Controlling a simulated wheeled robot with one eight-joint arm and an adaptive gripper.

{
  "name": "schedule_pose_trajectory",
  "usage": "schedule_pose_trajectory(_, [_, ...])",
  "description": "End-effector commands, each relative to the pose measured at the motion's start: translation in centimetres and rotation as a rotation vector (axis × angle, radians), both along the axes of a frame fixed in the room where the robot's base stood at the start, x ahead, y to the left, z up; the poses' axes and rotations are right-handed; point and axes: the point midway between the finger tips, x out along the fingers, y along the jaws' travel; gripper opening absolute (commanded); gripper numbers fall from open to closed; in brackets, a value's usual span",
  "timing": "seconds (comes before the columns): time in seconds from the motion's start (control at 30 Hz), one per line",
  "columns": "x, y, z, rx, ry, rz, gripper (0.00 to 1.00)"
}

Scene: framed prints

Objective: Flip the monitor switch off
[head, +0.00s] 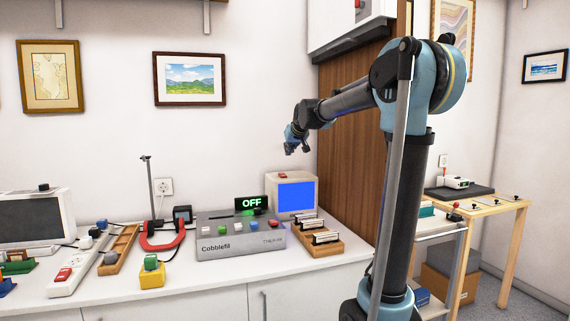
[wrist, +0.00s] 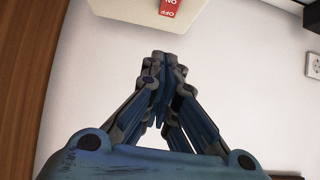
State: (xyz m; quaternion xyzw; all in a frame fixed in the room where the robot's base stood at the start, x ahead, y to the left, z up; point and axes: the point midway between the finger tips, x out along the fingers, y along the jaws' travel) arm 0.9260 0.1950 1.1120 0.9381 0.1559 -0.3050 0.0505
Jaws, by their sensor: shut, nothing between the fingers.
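The cream monitor (head: 311,194) with a lit blue screen stands on the white counter, right of centre in the head view. A small red switch (head: 283,174) is on its top. In the wrist view a cream surface (wrist: 128,12) at the top edge carries the red switch (wrist: 169,7), with upside-down OFF and ON lettering, partly cut off by the frame. I cannot tell which way it is set. My gripper (head: 296,150) is above the monitor, apart from it. The wrist view shows my gripper (wrist: 160,62) shut and empty, its fingertips clear of the switch.
A grey Cobblefil console (head: 228,239) with a green OFF display (head: 251,203) stands left of the monitor. A wooden rack (head: 322,247) is in front. A dark-screened monitor (head: 32,220) is far left. A brown wood panel (head: 345,140) rises at right. Air above the monitor is free.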

Motion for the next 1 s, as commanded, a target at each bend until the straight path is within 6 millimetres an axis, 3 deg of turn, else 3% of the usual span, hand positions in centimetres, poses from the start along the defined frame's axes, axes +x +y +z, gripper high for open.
schedule_pose_trajectory(0.7, [7.5, 2.5, -5.7, 0.0, 0.0, 0.0, 0.0])
schedule_pose_trajectory(1.0, [7.9, 2.7, -9.1, 0.0, 0.0, 0.0, 0.0])
